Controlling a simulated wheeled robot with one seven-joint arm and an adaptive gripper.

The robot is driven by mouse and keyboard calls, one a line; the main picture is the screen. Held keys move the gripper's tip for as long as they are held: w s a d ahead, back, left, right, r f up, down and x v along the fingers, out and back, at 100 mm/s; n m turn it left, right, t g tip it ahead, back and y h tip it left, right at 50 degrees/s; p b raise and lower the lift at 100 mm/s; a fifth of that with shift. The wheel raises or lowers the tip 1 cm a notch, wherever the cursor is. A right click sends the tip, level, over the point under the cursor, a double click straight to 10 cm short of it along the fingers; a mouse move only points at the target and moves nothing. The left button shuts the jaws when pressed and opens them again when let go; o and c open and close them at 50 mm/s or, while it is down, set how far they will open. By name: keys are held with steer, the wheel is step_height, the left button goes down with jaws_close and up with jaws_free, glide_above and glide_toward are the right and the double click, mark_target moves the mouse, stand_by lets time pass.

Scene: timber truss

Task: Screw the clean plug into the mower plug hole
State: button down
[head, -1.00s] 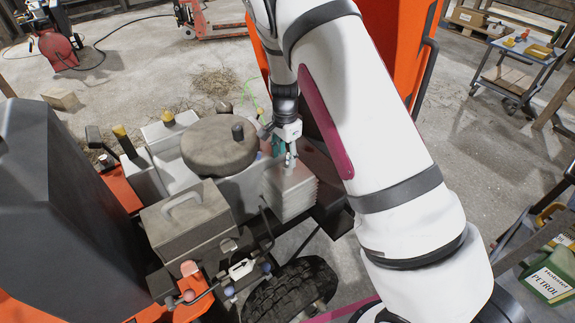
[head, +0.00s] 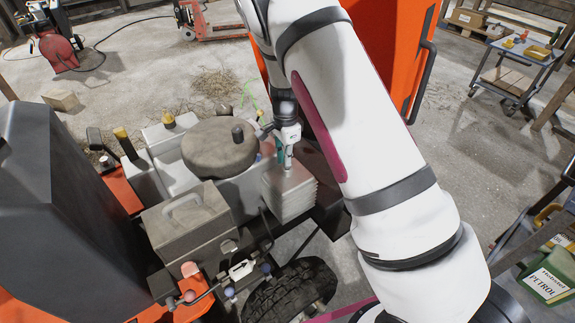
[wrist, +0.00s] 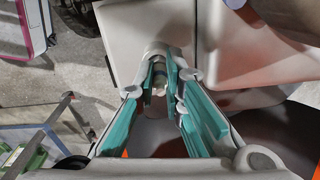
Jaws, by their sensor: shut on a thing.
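My gripper (head: 286,160) is over the pale finned block (head: 290,193) of the mower engine, to the right of the round engine cover (head: 219,148). In the wrist view its green-padded fingers (wrist: 161,72) are closed on a small pale cylindrical piece (wrist: 157,50), which looks like the plug. The plug stands between the fingertips against the block's pale face (wrist: 128,25). The plug hole is hidden behind the fingers and plug, so I cannot tell how deep the plug sits.
A grey air filter box (head: 187,222) and a black tyre (head: 290,290) are near the block. An orange panel (head: 385,50) stands behind my arm. A tool trolley (head: 520,60) is at the upper right, and a green petrol can (head: 550,280) is at the lower right.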

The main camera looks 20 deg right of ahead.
steer(key=m, duration=0.2)
steer(key=m+p, duration=0.1)
steer(key=m, duration=0.1)
steer(key=shift+w+a+r+m, duration=0.2)
steer(key=shift+w+m, duration=0.1)
steer(key=shift+w, duration=0.1)
steer(key=m+p, duration=0.1)
steer(key=m, duration=0.1)
steer(key=shift+d+m, duration=0.1)
steer(key=shift+m, duration=0.3)
steer(key=m, duration=0.3)
steer(key=m+p, duration=0.1)
steer(key=m, duration=0.2)
steer(key=shift+w+d+m, duration=0.2)
steer(key=shift+m, duration=0.2)
steer(key=c, duration=1.7)
jaws_free()
steer(key=shift+f, duration=0.15)
steer(key=shift+o, duration=0.5)
steer(key=shift+s, duration=0.15)
